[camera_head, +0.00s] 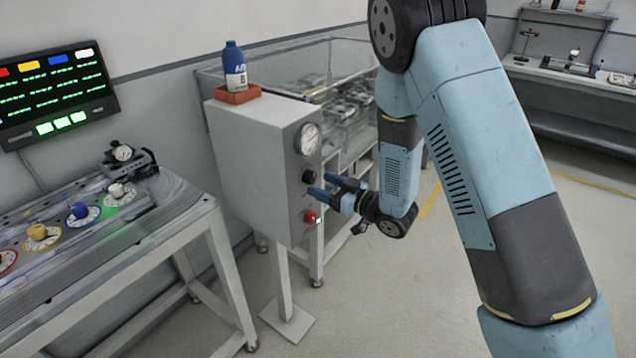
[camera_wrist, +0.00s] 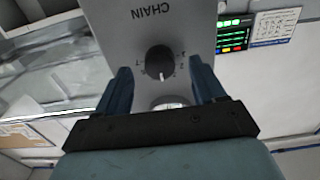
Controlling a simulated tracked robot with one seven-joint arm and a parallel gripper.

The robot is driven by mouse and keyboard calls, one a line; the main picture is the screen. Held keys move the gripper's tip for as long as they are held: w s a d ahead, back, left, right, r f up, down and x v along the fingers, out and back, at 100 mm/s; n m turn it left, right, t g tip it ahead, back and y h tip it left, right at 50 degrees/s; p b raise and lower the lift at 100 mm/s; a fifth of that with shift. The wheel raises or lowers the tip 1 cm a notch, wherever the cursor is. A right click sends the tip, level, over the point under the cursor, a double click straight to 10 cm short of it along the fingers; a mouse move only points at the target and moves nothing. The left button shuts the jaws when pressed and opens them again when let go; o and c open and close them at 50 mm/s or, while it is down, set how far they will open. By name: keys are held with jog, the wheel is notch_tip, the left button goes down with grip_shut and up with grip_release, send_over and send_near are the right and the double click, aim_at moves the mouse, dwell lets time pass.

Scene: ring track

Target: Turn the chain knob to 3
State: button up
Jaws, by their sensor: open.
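The chain knob (camera_wrist: 159,60) is a round black knob with a pale pointer line, on a grey panel face marked CHAIN, which shows upside down in the wrist view. Small marks sit around it, too small to read surely. In the head view the black knob (camera_head: 308,175) is on the front of a light grey box (camera_head: 255,165), below a round gauge. My gripper (camera_head: 328,186) is open, its two blue fingers pointing at the box front. In the wrist view my gripper (camera_wrist: 160,85) has its fingers either side of the knob's line, apart from it, with nothing between them.
A gauge (camera_head: 307,139) sits above the knob and a red button (camera_head: 310,217) below it. A blue bottle (camera_head: 235,67) stands in an orange tray (camera_head: 236,94) on the box. A bench with coloured knobs (camera_head: 78,211) is at left. Open floor lies right of the box.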

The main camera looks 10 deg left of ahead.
aim_at(314, 180)
jog(key=shift+x, duration=1.5)
jog(key=shift+c, duration=0.4)
